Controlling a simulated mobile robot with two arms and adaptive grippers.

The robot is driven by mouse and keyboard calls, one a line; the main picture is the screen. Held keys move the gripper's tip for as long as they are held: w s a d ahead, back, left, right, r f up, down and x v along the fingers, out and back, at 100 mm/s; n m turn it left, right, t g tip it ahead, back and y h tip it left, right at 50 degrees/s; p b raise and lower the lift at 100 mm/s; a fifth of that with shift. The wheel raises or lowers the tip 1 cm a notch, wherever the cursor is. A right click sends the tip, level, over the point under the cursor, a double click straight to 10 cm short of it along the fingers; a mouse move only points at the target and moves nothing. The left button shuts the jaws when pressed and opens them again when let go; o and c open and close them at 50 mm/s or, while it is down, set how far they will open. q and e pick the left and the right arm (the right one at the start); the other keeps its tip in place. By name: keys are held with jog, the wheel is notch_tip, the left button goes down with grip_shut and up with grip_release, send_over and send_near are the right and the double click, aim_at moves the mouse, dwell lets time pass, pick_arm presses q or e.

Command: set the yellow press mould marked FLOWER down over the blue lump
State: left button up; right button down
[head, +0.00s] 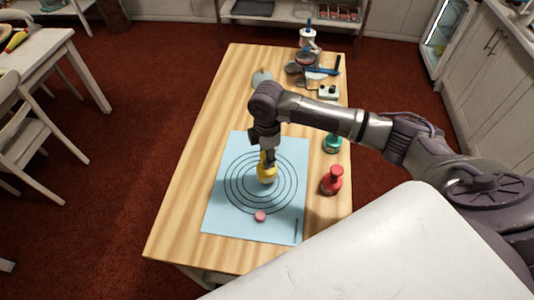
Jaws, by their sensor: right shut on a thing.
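My right gripper (267,158) reaches in from the right and points down over the middle of the ringed mat. It is shut on the yellow press mould (265,171), which hangs upright near the centre of the rings. Any marking on the mould is too small to read. A small pale patch shows right at the mould's lower edge; I cannot tell if it is the blue lump, nor whether the mould touches it. A pink lump (260,216) lies on the mat nearer the front. My left gripper is not in view.
The light blue mat (222,215) with dark rings lies on the wooden table (190,180). A red mould (332,180) and a green mould (332,144) stand right of the mat. Several utensils and a white device (328,92) crowd the far end. The table's left strip is clear.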

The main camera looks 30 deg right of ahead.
jog(key=shift+f, duration=0.15)
jog(key=shift+f+b, duration=0.7)
jog(key=shift+f, duration=1.05)
jog(key=shift+c, duration=1.2)
grip_release()
jog(key=shift+r+p, duration=3.55)
jog(key=shift+p, duration=0.5)
jog(key=shift+f, duration=0.1)
